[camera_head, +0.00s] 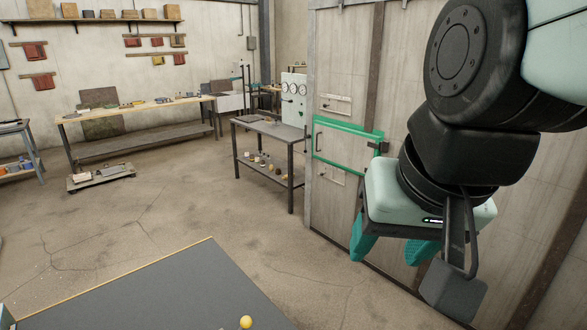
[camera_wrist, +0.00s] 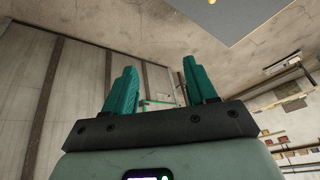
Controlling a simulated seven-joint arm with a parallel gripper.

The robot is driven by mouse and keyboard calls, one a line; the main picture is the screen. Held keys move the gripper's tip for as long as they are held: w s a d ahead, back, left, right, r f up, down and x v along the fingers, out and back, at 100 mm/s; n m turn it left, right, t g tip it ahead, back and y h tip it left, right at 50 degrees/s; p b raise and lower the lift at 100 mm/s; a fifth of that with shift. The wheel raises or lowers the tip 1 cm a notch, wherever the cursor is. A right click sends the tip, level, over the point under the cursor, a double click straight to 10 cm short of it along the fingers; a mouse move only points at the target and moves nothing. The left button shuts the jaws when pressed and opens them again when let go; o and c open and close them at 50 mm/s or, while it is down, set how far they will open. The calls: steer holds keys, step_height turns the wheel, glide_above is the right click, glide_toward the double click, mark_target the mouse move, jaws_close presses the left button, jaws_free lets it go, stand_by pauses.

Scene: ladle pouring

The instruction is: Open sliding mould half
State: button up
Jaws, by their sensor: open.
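I cannot make out a mould half in either view. My gripper (camera_head: 392,256) hangs at the right of the head view, with its two teal fingers apart and nothing seen between them. In the wrist view my gripper (camera_wrist: 160,66) also shows open and empty, with bare floor and wall beyond the fingertips. A small yellow ball-like piece (camera_head: 246,322) shows at the bottom edge of the head view, over a dark grey tabletop (camera_head: 140,292). What it belongs to is cut off. My gripper is to the right of this tabletop, apart from it.
A pale panelled wall with a green-framed section (camera_head: 345,129) stands behind my gripper. A dark metal table (camera_head: 275,131) and a long wooden workbench (camera_head: 135,113) stand farther back. The concrete floor (camera_head: 180,205) between them and the grey tabletop is mostly clear.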

steer(key=w+a+f+g, duration=0.1)
steer(key=w+a, duration=0.1)
steer(key=a, duration=0.1)
steer(key=w+a+f+m+y, duration=0.1)
steer(key=w+a+f, duration=0.1)
steer(key=a, duration=0.1)
steer(key=w+a+f+g, duration=0.1)
steer(key=w+a, duration=0.1)
steer(key=a, duration=0.2)
steer(key=shift+w+f+g+y, duration=0.15)
steer(key=shift+w+g+y, duration=0.15)
steer(key=shift+y, duration=0.1)
steer(key=shift+c, duration=0.6)
steer(key=w+a+f+m+g, duration=0.1)
steer(key=a+f+m+g, duration=0.3)
steer(key=a+f, duration=1.25)
steer(key=shift+m+g, duration=0.8)
steer(key=shift+g, duration=0.1)
steer(key=a+x, duration=0.1)
steer(key=x, duration=0.6)
steer(key=a+x, duration=0.2)
steer(key=x, duration=0.4)
steer(key=a+r+x, duration=0.1)
steer(key=x, duration=0.6)
steer(key=shift+s+a+f, duration=0.15)
steer(key=shift+a+f, duration=0.05)
steer(key=shift+a, duration=0.25)
jaws_close()
